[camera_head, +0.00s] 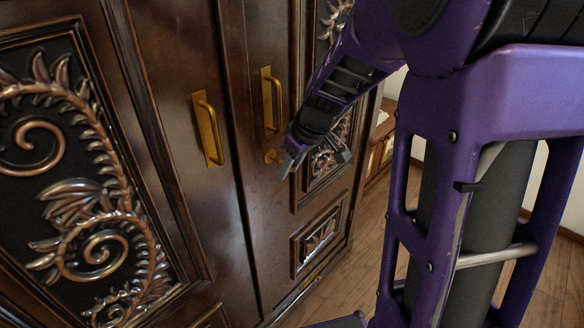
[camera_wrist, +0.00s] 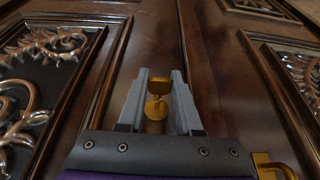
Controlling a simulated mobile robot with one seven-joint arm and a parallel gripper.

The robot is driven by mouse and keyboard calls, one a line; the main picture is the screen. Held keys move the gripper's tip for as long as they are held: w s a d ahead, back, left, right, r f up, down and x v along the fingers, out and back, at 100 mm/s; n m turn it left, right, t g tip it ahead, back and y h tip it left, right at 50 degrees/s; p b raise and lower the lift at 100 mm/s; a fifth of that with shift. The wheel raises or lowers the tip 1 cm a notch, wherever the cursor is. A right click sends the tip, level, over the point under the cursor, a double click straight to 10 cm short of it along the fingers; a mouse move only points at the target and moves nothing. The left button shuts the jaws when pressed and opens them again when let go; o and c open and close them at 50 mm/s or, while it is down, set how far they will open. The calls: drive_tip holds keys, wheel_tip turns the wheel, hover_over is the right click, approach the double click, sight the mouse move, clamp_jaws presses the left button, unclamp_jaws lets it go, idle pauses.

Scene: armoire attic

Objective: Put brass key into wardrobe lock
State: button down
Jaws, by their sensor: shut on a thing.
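The wardrobe (camera_head: 228,225) has dark carved wooden doors. A round brass lock plate (camera_head: 271,156) sits on the right door, below that door's handle. My gripper (camera_head: 289,166) is close in front of the door, just right of the plate. In the wrist view, my gripper (camera_wrist: 160,76) is shut on the brass key (camera_wrist: 158,87), whose flat gold part shows between the fingertips. The round lock plate (camera_wrist: 156,108) shows just below the key there. The key's shaft is hidden, and I cannot tell whether it touches or enters the lock.
Brass bar handles, one on the left door (camera_head: 208,130) and one on the right door (camera_head: 271,100), stand out from the wood. A handle also shows low right in the wrist view (camera_wrist: 272,168). Raised carvings (camera_head: 95,215) cover the panels. Wooden floor (camera_head: 375,235) is open at right.

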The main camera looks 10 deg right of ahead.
drive_tip(key=shift+w+a, duration=0.5)
drive_tip(key=shift+w, duration=0.2)
drive_tip(key=c, duration=0.5)
unclamp_jaws()
drive_tip(key=p+v, duration=0.8)
drive_tip(key=v, duration=0.9)
drive_tip(key=shift+r+p, duration=0.25)
drive_tip(key=shift+p, duration=0.1)
